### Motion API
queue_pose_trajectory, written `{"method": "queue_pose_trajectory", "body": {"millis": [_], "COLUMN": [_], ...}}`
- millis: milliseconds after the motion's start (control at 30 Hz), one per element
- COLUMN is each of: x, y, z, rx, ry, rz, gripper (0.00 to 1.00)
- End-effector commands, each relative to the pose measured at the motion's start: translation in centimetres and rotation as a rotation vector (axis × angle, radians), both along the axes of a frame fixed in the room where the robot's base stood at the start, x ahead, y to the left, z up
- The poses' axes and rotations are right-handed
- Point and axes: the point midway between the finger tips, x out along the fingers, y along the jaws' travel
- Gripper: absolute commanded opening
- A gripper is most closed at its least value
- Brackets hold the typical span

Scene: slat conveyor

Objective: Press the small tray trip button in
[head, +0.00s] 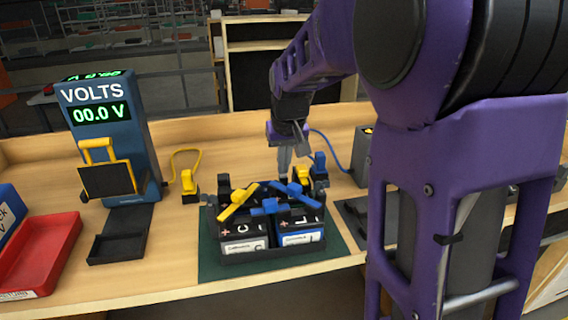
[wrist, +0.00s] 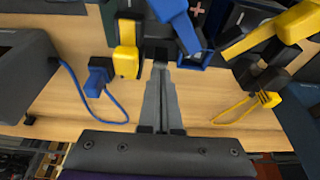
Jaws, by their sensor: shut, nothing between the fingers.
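I cannot make out a trip button for certain in either view. A black tray (head: 275,255) holds two batteries with blue and yellow pieces on top, on a dark green mat (head: 212,262). A smaller dark tray (head: 118,247) lies in front of the voltmeter. My gripper (head: 284,172) points down at the far edge of the battery tray, its fingers together and empty. In the wrist view its fingertips (wrist: 160,66) are between a yellow clamp (wrist: 127,60) and a blue bar's end (wrist: 193,58). Whether the tips touch anything is unclear.
A blue voltmeter (head: 92,125) reading 00.0 V stands at the left, with a red bin (head: 40,255) beside it. A yellow plug (head: 188,182) with a cable sits left of the batteries. A grey box (head: 364,155) with a blue cable stands right. Bare wood lies behind the batteries.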

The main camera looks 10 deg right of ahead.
Motion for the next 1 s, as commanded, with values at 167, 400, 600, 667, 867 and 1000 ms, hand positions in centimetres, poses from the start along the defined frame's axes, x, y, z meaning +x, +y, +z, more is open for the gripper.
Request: {"method": "queue_pose_trajectory", "body": {"millis": [167, 400, 600, 667, 867, 1000], "x": [-0.6, -0.2, 0.0, -0.5, -1.7, -2.2], "y": [0.0, 0.0, 0.0, 0.0, 0.0, 0.0], "z": [-1.4, 1.4, 5.5, 7.0, 11.1, 12.8], "rx": [0.0, 0.0, 0.0, 0.0, 0.0, 0.0], "ry": [0.032, 0.022, -0.003, -0.005, -0.005, -0.004], "rz": [0.0, 0.0, 0.0, 0.0, 0.0, 0.0], "gripper": [0.0, 0.0, 0.0, 0.0, 0.0, 0.0]}}
